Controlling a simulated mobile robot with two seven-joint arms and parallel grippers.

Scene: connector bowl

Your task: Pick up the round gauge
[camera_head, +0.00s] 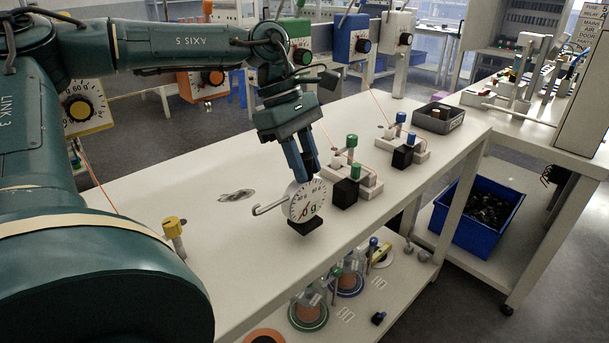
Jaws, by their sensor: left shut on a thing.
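The round gauge (307,201) has a white dial with black marks, a red needle and a hooked grey rod sticking out to its left. A small black block (305,227) shows just under it. My left gripper (306,179) points down from above with its blue fingers shut at the top edge of the gauge. The fingers hide part of the gauge's top. I cannot tell whether the gauge is clear of the table. My right gripper is not in the view.
The white table (230,262) has free room left of the gauge. Connector stands with a green knob (351,141) and a blue knob (400,117) stand to the right. A grey tray (438,118) is farther back. A blue bin (489,215) sits on a lower shelf at right.

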